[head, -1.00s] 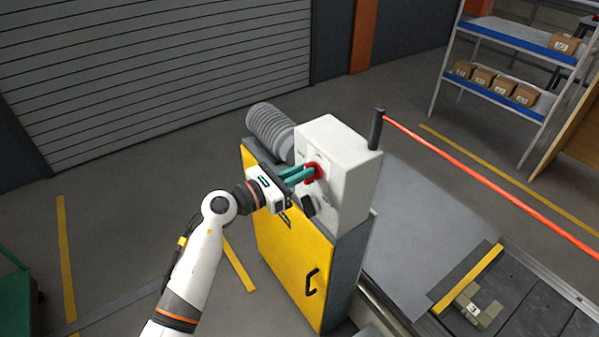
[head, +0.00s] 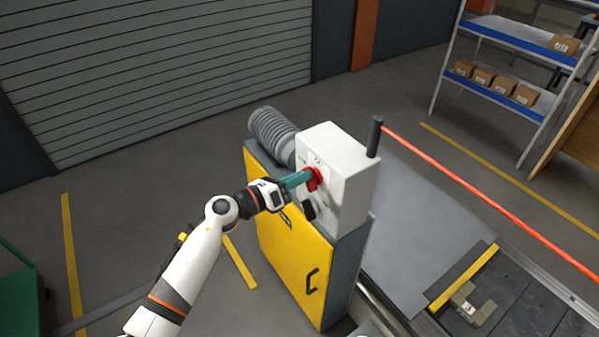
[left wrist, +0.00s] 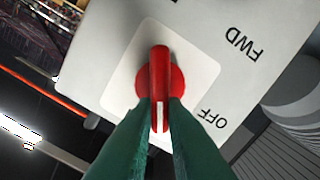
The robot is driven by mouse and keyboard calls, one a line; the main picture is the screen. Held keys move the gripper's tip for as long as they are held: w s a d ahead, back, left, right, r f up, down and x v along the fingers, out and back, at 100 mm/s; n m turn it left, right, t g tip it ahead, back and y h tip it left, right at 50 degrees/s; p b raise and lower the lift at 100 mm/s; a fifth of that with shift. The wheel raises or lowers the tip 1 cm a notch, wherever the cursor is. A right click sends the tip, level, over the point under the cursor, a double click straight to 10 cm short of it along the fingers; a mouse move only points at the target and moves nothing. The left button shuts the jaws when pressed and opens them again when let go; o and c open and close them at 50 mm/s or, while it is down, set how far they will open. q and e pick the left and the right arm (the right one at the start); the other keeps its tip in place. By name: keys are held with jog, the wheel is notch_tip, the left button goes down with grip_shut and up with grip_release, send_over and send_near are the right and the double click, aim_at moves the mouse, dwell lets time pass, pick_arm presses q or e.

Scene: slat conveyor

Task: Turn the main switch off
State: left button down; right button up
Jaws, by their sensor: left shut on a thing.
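The main switch is a red rotary handle (head: 313,179) on the front of a white control box (head: 340,165). In the left wrist view the red handle (left wrist: 160,85) stands over a round red base on a pale plate, with a white mark near its lower end. The words OFF (left wrist: 213,119) and FWD (left wrist: 243,44) are printed on the box. My left gripper (head: 307,178) is shut on the handle, its green fingers (left wrist: 160,120) on either side of it. My right gripper is not in view.
A black knob (head: 308,210) sits below the switch. The box stands on a yellow-doored cabinet (head: 290,250) beside the conveyor (head: 535,300). A black post (head: 375,137) with a red bar rises at the right.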

pick_arm(q)
jog(key=shift+w+a+f+n+p, duration=0.15)
jog(key=shift+n+p, duration=0.65)
jog(key=shift+n, duration=1.1)
jog(key=shift+w+f+n+p, duration=0.1)
jog(key=shift+f+n+p, duration=0.2)
jog(key=shift+n+p, duration=1.05)
jog(key=shift+w+a+f+n+p, duration=0.1)
jog(key=shift+f+n+p, duration=0.15)
jog(key=shift+n, duration=2.2)
jog(key=shift+s, duration=0.1)
jog(key=c, duration=1.5)
grip_release()
jog(key=shift+o, duration=0.2)
jog(key=b+v, duration=0.2)
jog(key=v, duration=1)
jog(key=shift+b, duration=0.3)
